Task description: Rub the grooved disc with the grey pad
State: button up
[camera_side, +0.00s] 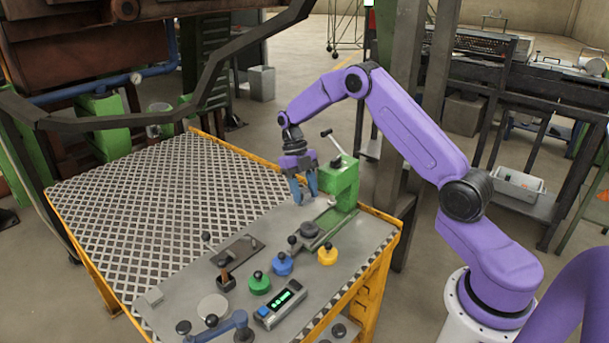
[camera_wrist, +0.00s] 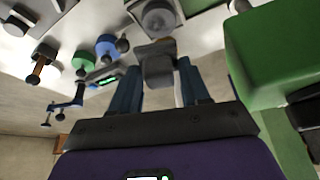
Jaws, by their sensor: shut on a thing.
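My gripper (camera_side: 303,196) hangs over the worktable, just left of the green machine. Its two blue fingers point down and are shut on a grey block, which I take as the grey pad (camera_wrist: 158,66), in the wrist view. In the side view I cannot make out the pad between the fingers. A flat pale grey disc (camera_side: 213,307) lies near the table's front edge, to the left of the blue crank; its grooves are too small to make out. The gripper is well apart from this disc, behind it and to the right.
The green machine (camera_side: 340,183) with a lever stands close right of my gripper. Green (camera_side: 259,284), blue (camera_side: 282,264) and yellow (camera_side: 327,255) knobs, a display box (camera_side: 280,304), a blue crank (camera_side: 222,328) and a brown-handled lever (camera_side: 225,277) stand along the front. The chequered plate (camera_side: 150,215) is clear.

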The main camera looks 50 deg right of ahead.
aim_at(308, 226)
jog(key=shift+f, duration=4.2)
jog(key=shift+s+a, duration=0.15)
jog(key=shift+s, duration=1.9)
jog(key=shift+w, duration=1.9)
jog(key=shift+w+d+r, duration=0.15)
jog(key=shift+w+d, duration=0.05)
jog(key=shift+s+r, duration=0.1)
jog(key=shift+r, duration=3.7)
jog(key=shift+f, duration=0.15)
